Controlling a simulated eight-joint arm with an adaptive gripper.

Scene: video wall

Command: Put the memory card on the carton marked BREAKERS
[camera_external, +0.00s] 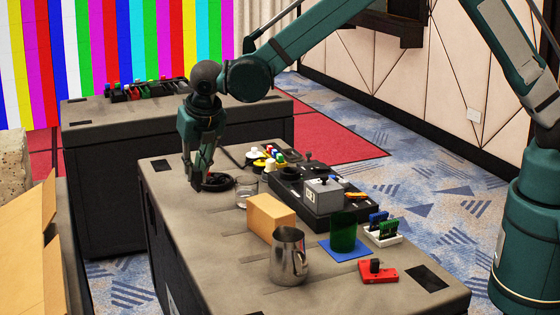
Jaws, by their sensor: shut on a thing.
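My gripper (200,188) points down, low over the left back part of the front case top (165,180). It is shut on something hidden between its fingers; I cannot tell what. A black coil (222,182) lies right beside the fingertips. I cannot make out a memory card for certain; small blue and green upright pieces (383,226) stand in a white holder at the right. A closed tan carton (270,217) stands mid-case, and no lettering on it is readable. A large open carton (32,235) is at the left edge, also without readable marking.
A second case (90,115) stands behind.

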